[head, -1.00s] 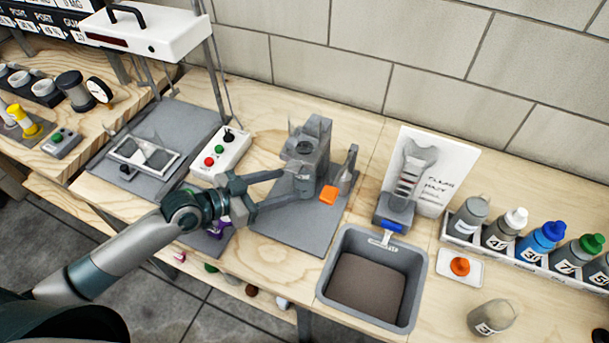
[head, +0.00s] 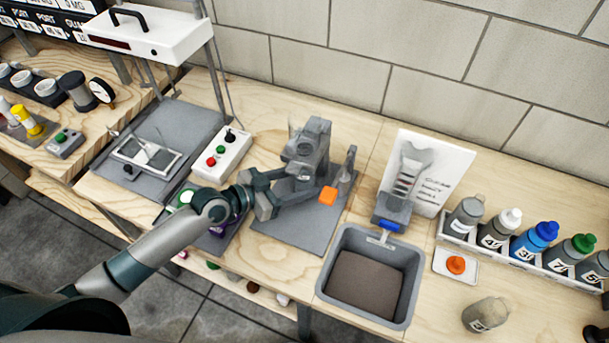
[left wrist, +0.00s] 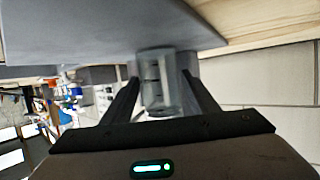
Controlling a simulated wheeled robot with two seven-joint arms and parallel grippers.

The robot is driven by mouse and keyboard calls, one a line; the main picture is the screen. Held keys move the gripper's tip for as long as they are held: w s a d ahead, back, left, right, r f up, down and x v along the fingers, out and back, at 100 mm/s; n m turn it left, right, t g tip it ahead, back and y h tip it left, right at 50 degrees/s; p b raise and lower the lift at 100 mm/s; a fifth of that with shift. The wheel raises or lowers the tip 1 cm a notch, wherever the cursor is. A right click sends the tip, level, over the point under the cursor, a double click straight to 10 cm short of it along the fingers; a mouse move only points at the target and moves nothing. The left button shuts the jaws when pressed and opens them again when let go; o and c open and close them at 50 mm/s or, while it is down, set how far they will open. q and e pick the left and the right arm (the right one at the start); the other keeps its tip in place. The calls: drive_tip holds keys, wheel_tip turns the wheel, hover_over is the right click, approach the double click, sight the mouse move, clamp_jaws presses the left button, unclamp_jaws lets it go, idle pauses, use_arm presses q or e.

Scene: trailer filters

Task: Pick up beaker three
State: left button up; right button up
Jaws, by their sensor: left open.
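My left gripper (head: 302,186) reaches in from the left to the grey stand (head: 316,145) on the grey mat. Its jaws are open, one finger on each side of the stand's lower front. In the left wrist view, a clear cylindrical beaker (left wrist: 158,80) with marks stands between the open fingers (left wrist: 160,92); I cannot read a number on it or tell whether either finger touches it. In the head view the gripper and stand mostly hide this beaker.
A grey basin (head: 417,285) stands right of the mat. A bottle rack (head: 505,258) is at the right, and a button box (head: 222,155) is behind my arm. A white sign (head: 440,165) stands behind the basin.

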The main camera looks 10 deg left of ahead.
use_arm(q)
drive_tip(key=shift+x, duration=1)
drive_tip(key=c, duration=0.9)
drive_tip(key=shift+c, duration=0.7)
drive_tip(key=shift+w+r+p, duration=0.1)
drive_tip(key=shift+r+p, duration=0.25)
drive_tip(key=shift+p, duration=0.05)
